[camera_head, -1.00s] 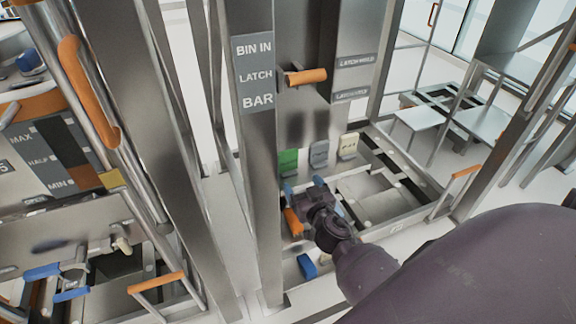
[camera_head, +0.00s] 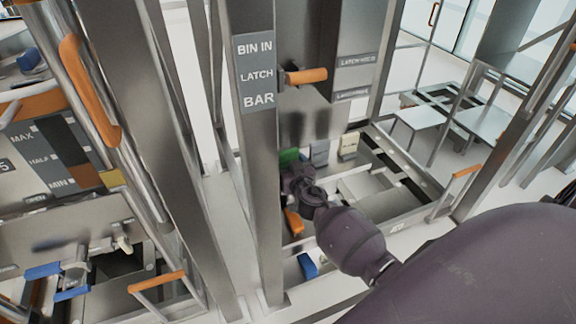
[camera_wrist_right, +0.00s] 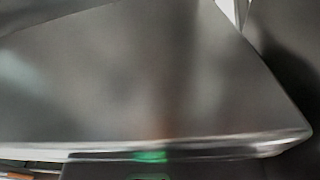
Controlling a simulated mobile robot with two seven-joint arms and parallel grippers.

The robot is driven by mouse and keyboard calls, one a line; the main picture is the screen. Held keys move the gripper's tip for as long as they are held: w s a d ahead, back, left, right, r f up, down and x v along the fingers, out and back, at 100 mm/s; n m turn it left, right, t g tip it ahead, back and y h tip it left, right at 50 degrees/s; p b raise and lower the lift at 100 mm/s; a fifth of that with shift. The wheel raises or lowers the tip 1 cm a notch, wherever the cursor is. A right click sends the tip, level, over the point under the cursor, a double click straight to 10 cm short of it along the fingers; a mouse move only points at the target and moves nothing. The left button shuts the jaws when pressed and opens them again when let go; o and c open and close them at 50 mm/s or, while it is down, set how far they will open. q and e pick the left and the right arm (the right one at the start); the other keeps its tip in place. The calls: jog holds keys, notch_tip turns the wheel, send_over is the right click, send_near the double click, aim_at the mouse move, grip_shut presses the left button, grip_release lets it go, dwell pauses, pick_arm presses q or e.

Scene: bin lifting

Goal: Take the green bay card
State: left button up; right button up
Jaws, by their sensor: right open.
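The green bay card (camera_head: 288,157) stands in a row against the metal panel below the latch, left of a grey card (camera_head: 319,152) and a cream card (camera_head: 349,145). My right gripper (camera_head: 290,172) is at the green card, covering its lower part in the head view; whether it touches the card cannot be told. The right wrist view is filled by a blurred grey metal surface, with a small green patch (camera_wrist_right: 150,156) at its bottom edge. The fingertips are hardly visible, but the right gripper is open. My left gripper is not in view.
A metal post (camera_head: 258,190) with a BIN IN LATCH BAR sign (camera_head: 256,75) stands just left of the cards. An orange latch handle (camera_head: 306,76) sticks out above. A blue part (camera_head: 307,266) and an orange handle (camera_head: 294,222) lie below the gripper.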

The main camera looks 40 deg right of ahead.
jog(key=c, duration=0.7)
jog(key=shift+r, duration=0.1)
